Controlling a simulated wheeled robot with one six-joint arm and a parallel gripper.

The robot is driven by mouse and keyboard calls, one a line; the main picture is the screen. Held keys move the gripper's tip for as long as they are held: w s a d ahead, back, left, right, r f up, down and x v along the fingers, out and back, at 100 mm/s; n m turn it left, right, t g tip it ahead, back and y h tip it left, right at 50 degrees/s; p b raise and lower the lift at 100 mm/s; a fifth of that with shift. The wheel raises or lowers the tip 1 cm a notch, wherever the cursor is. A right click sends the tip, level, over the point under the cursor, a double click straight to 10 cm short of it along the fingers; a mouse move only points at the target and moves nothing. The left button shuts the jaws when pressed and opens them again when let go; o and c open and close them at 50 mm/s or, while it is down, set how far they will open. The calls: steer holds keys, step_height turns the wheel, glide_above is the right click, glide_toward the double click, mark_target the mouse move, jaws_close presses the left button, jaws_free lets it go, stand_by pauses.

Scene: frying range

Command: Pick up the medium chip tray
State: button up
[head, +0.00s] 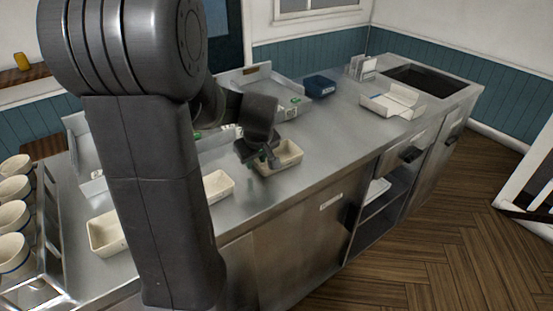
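Several cream chip trays stand on the steel counter. One tray (291,153) is at the right, directly by my gripper (266,160). A second tray (218,186) is nearer the middle, partly hidden behind my arm. A third tray (106,234) is at the left, also partly covered by my arm. I cannot tell from size alone which is the medium one. My gripper points down, with its fingertips at the left part of the right tray. The view is too small to show whether its fingers are closed on the rim.
The steel counter (330,135) has free room to the right of the trays. A dark blue container (320,86) and a white open box (393,100) stand farther back. A dark sunken basin (428,80) is at the far right end.

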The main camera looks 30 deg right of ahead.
steer(key=shift+x, duration=0.8)
jaws_close()
